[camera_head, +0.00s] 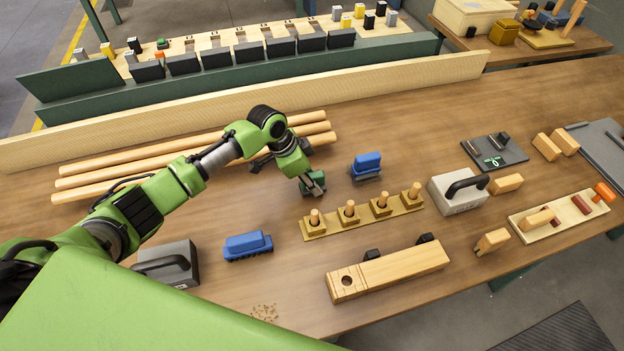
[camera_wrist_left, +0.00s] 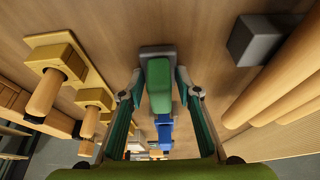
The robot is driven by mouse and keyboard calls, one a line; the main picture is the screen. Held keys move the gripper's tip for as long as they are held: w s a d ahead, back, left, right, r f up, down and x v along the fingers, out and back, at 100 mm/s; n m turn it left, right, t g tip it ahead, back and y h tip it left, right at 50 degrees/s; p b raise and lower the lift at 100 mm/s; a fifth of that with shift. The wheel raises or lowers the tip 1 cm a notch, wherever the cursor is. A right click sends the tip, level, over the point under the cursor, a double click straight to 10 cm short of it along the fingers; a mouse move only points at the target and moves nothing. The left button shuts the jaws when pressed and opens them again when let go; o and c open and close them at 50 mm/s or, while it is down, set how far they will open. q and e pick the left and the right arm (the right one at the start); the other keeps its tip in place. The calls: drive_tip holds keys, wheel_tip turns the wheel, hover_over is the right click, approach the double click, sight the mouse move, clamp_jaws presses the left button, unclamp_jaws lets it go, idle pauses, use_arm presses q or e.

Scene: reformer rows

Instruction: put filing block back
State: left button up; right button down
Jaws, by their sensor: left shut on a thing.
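My left gripper (camera_head: 313,188) is above the bench, left of the middle. Its fingers are on both sides of a green block with a grey base, shut on it; the block shows in the left wrist view (camera_wrist_left: 159,85). In the head view this green block (camera_head: 317,178) is partly hidden by the fingers. I cannot tell whether its base touches the bench. A blue block with a dark base (camera_head: 367,163) stands just right of the gripper. A second blue block (camera_head: 247,246) lies to the front left. My right gripper is not in view.
A rail with upright wooden pegs (camera_head: 362,217) lies just in front of the gripper. Long wooden rods (camera_head: 110,168) lie behind the arm. Grey boxes with black handles (camera_head: 458,196) stand on either side.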

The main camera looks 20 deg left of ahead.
use_arm(q)
drive_tip(key=o, duration=1)
drive_tip(key=shift+r, duration=0.2)
drive_tip(key=b+v, duration=0.1)
drive_tip(key=v, duration=1)
drive_tip(key=shift+a+r, duration=0.1)
drive_tip(key=shift+r, duration=0.3)
